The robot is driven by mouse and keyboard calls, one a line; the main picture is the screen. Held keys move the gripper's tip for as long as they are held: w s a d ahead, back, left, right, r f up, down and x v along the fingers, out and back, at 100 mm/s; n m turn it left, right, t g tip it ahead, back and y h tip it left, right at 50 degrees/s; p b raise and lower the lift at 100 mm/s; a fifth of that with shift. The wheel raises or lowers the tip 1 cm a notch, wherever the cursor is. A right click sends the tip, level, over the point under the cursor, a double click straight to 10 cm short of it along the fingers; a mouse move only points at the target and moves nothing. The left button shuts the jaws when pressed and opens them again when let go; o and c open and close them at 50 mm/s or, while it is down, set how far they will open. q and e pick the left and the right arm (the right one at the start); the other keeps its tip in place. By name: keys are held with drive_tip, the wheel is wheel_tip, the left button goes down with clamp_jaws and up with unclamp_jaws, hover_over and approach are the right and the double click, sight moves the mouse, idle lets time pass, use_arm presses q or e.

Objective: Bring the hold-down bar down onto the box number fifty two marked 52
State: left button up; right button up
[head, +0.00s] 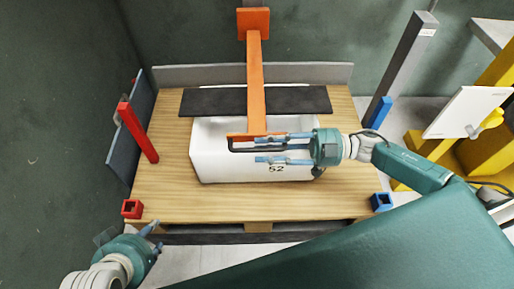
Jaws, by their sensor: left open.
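The white box marked 52 (215,170) stands on the wooden table, its number facing me. The orange hold-down bar (256,85) reaches forward from an orange block at the back, across a dark strip and over the box. Its near end has an orange crosspiece and a dark handle beside the box's front top edge. I cannot tell whether the bar touches the box. My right gripper (262,148) comes in from the right, one finger on each side of the handle; contact is unclear. My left gripper (153,228) is open and empty at the table's front left corner.
A red lever (139,132) and red socket (132,209) are on the left. A blue socket (381,202) and a grey post with a blue foot (379,112) are on the right. A white panel (467,112) stands by yellow frames. Bare wood (170,185) lies left of the box.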

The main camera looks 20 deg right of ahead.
drive_tip(key=v, duration=0.9)
drive_tip(key=shift+d, duration=0.3)
